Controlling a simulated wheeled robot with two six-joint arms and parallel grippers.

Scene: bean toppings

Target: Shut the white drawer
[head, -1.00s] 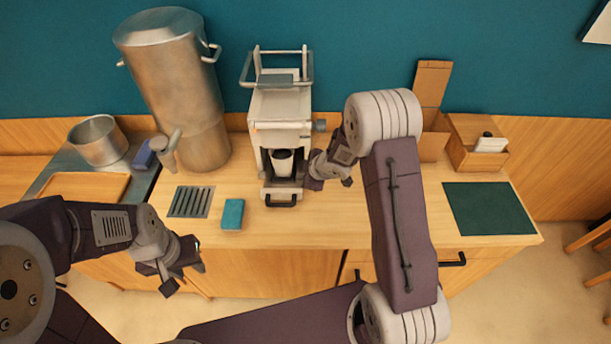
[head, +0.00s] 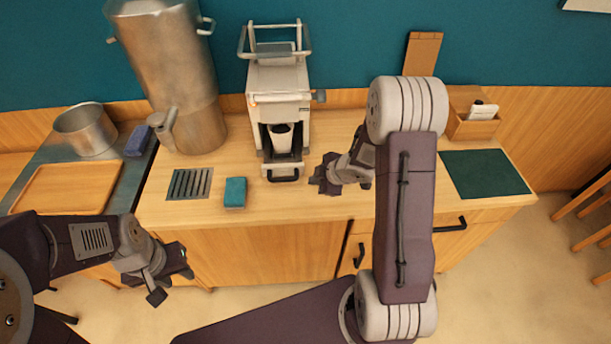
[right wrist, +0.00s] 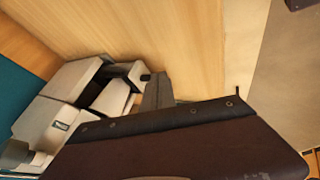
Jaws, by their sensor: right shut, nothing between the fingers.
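The white machine (head: 280,80) stands on the wooden counter. Its white drawer (head: 283,165), with a black handle (head: 283,176), is low at its front and sticks out a little towards me. A white cup (head: 281,138) stands in the opening above it. My right gripper (head: 322,184) is shut and empty, just right of the drawer front and apart from it. In the right wrist view the drawer (right wrist: 113,97) shows beside the grey finger (right wrist: 158,92); my dark wrist hides much of that view. My left gripper (head: 172,277) is open and empty in front of the counter, far from the drawer.
A teal sponge (head: 235,192) and a slotted drain plate (head: 189,184) lie left of the machine. A large metal urn (head: 170,80) stands behind them. A dark green mat (head: 484,174) and wooden box (head: 472,128) are at the right. The counter around the right gripper is clear.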

